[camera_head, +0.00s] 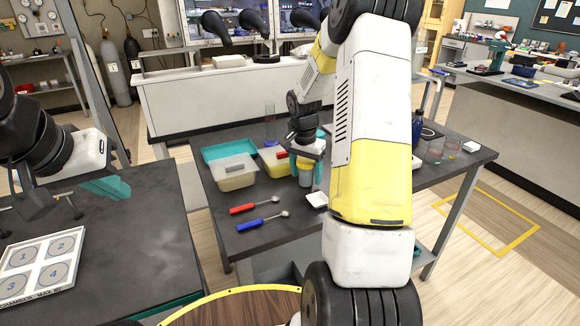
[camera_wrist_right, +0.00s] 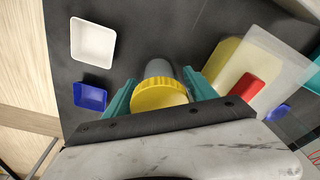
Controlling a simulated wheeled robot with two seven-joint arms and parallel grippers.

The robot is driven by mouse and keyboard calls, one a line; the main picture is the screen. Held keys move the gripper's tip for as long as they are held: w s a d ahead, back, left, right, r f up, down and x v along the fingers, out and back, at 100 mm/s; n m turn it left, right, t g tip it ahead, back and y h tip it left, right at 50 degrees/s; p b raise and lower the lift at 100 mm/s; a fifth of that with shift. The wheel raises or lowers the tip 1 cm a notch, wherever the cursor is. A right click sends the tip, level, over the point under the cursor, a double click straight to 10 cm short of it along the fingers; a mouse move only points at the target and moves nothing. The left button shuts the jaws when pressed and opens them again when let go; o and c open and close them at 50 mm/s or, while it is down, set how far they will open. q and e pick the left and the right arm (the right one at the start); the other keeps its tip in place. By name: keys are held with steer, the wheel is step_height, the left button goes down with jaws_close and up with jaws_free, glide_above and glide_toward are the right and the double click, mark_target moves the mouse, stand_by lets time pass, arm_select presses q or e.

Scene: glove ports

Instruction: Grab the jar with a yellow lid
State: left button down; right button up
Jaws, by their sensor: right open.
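The jar with a yellow lid (camera_wrist_right: 158,96) stands between the two teal fingers of my right gripper (camera_wrist_right: 160,92) in the right wrist view. The lid faces the camera and the grey jar body shows beyond it. In the head view the jar (camera_head: 305,178) is on the dark table, partly hidden by my right gripper (camera_head: 306,166) above and around it. The right fingers are open, one on each side of the jar; contact cannot be made out. My left gripper (camera_head: 106,188) is over the left table, away from the jar, and its opening is unclear.
A teal tray (camera_head: 213,152), a translucent box (camera_head: 235,181) and a yellow box (camera_wrist_right: 226,52) are near the jar. A white dish (camera_wrist_right: 93,42) and blue dish (camera_wrist_right: 90,97) lie on its other side. Red-handled (camera_head: 243,209) and blue-handled (camera_head: 250,225) spoons lie in front. Glasses (camera_head: 434,153) stand right.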

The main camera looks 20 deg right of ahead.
steer(key=shift+f, duration=0.25)
steer(key=c, duration=1.3)
steer(key=shift+c, duration=0.3)
steer(key=shift+r, duration=0.2)
